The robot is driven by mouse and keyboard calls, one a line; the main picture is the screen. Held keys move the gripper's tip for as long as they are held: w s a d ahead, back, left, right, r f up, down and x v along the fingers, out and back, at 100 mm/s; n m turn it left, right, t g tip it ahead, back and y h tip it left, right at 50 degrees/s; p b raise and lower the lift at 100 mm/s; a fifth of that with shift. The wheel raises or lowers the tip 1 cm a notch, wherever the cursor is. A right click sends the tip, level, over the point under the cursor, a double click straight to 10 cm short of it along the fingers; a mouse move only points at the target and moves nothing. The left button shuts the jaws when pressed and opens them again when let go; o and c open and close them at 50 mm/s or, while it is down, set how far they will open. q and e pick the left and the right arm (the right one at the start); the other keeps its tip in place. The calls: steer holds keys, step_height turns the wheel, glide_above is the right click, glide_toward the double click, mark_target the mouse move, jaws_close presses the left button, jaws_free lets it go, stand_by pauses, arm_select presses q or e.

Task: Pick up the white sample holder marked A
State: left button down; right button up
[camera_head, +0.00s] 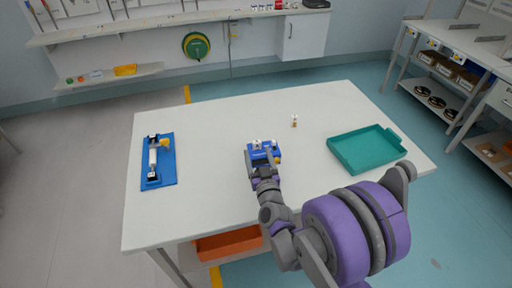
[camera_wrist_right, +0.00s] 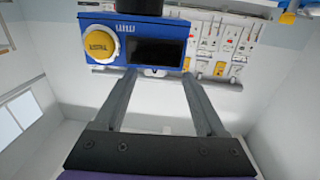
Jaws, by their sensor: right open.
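My right gripper (camera_head: 262,184) reaches over the middle of the white table, close in front of a blue device (camera_head: 264,150). In the right wrist view the gripper (camera_wrist_right: 158,76) is open, with its two fingers apart. The blue device (camera_wrist_right: 168,24) lies beyond the fingertips there, with a round yellow button and a dark screen. A small pale piece at its lower edge shows between the fingertips; I cannot tell what it is. Small white pieces show on top of the device in the head view. No letter A is readable, so I cannot tell which is the sample holder. My left gripper is not in view.
A small white and brownish item (camera_head: 294,121) stands behind the device to the right. A teal tray (camera_head: 345,157) is on the right of the table, a blue station (camera_head: 147,173) on the left. An orange bin (camera_head: 228,244) sits below. Table space between them is clear.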

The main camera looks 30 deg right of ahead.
mark_target(257, 145)
steer(key=x, duration=0.1)
steer(key=p+x, duration=0.1)
steer(key=x, duration=0.3)
steer(key=shift+d+r+p, duration=0.2)
steer(key=shift+d+p, duration=0.15)
steer(key=shift+d, duration=0.05)
steer(key=shift+s, duration=0.1)
steer(key=shift+c, duration=0.8)
jaws_close()
